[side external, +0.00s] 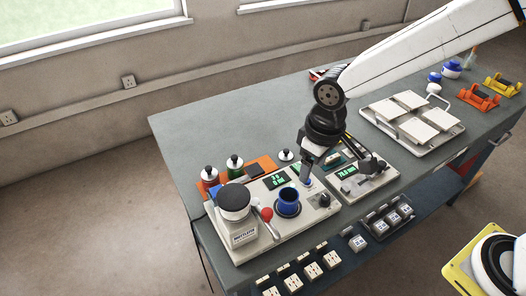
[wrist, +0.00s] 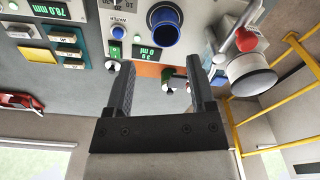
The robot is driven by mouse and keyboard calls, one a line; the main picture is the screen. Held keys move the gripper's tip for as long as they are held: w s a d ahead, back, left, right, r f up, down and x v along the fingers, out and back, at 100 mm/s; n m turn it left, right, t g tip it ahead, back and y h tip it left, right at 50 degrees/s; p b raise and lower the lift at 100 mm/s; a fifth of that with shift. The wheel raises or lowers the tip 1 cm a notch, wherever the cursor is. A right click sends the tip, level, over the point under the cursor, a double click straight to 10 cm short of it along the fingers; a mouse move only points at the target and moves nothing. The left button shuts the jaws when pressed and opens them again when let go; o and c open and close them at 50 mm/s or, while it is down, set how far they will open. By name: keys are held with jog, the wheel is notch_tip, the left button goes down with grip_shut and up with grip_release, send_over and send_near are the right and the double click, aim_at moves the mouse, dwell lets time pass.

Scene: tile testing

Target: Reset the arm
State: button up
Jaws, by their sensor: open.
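My gripper (side external: 306,181) hangs from the arm above the testing machine (side external: 258,237), near its right part, pointing down. In the wrist view the two dark fingers (wrist: 160,64) stand wide apart with nothing between them. The blue cup (side external: 288,200) stands on the machine, just left of my gripper, and it also shows in the wrist view (wrist: 165,22). The red-knobbed lever (side external: 267,214) and the round dark-topped container (side external: 234,200) are further left. Whether the fingertips touch the machine cannot be told.
A second unit with a green display (side external: 347,171) stands right of my gripper. A tray of pale tiles (side external: 425,128) lies at the back right, with orange and yellow holders (side external: 479,97) beyond it. The table's left corner is clear.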

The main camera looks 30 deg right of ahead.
jog(key=s+d+f+m, duration=0.1)
jog(key=s+d+m, duration=0.1)
jog(key=d, duration=0.6)
jog(key=s+d+f+m+t, duration=0.1)
jog(key=s+d, duration=0.4)
jog(key=d, duration=0.3)
jog(key=shift+d+f+m+t, duration=0.25)
jog(key=shift+f+m+t, duration=0.05)
jog(key=shift+f+m, duration=0.1)
